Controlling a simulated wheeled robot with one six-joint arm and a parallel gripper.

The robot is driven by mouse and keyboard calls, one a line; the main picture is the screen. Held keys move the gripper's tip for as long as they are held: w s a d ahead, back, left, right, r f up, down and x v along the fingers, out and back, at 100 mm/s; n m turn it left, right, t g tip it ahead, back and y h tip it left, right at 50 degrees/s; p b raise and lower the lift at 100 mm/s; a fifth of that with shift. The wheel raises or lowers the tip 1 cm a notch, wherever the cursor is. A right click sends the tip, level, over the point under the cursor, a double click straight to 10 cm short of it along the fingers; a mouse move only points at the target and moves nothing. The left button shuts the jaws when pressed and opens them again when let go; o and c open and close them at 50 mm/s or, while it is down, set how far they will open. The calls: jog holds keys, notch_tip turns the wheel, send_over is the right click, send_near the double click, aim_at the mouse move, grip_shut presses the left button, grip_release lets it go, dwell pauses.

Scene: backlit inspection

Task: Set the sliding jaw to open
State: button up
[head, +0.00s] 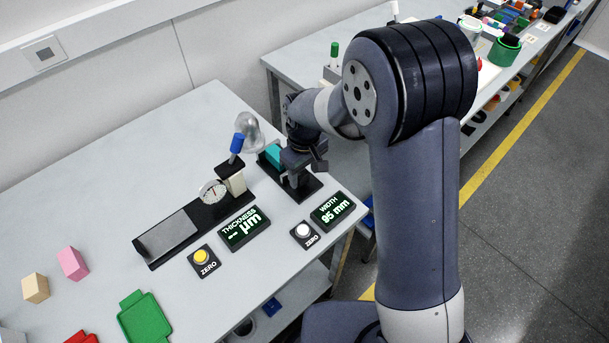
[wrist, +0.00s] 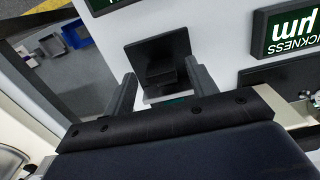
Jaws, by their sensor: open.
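The width gauge has a black base (head: 308,190) with a teal block (head: 273,153) near its far end. Its display (head: 332,210) reads WIDTH 95 mm. My gripper (head: 297,178) is over this base, partly hiding it. In the wrist view, my gripper (wrist: 161,70) has its two fingers apart, one on each side of a dark block (wrist: 160,75) that looks like the sliding jaw. Gaps seem to show beside the block; contact is hard to judge. A sliver of teal (wrist: 176,102) shows below it, near the palm.
Left of the gauge stand a thickness gauge with a dial (head: 213,191), a blue-handled lever (head: 237,143) and a thickness display (head: 244,228). Yellow (head: 202,257) and white (head: 303,230) zero buttons sit in front. Pink (head: 73,264) and tan (head: 35,288) blocks and a green tray (head: 144,318) lie farther left.

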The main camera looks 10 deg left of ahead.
aim_at(305, 176)
notch_tip(305, 176, up, 9)
jog(key=shift+b, duration=0.45)
notch_tip(305, 176, down, 10)
jog(key=shift+f+p, duration=0.25)
jog(key=shift+p, duration=0.45)
jog(key=shift+w+a+f, duration=0.15)
jog(key=shift+w+a+p, duration=0.45)
jog(key=shift+w+a, duration=0.5)
jog(key=shift+a, duration=0.15)
jog(key=shift+d+f, duration=0.1)
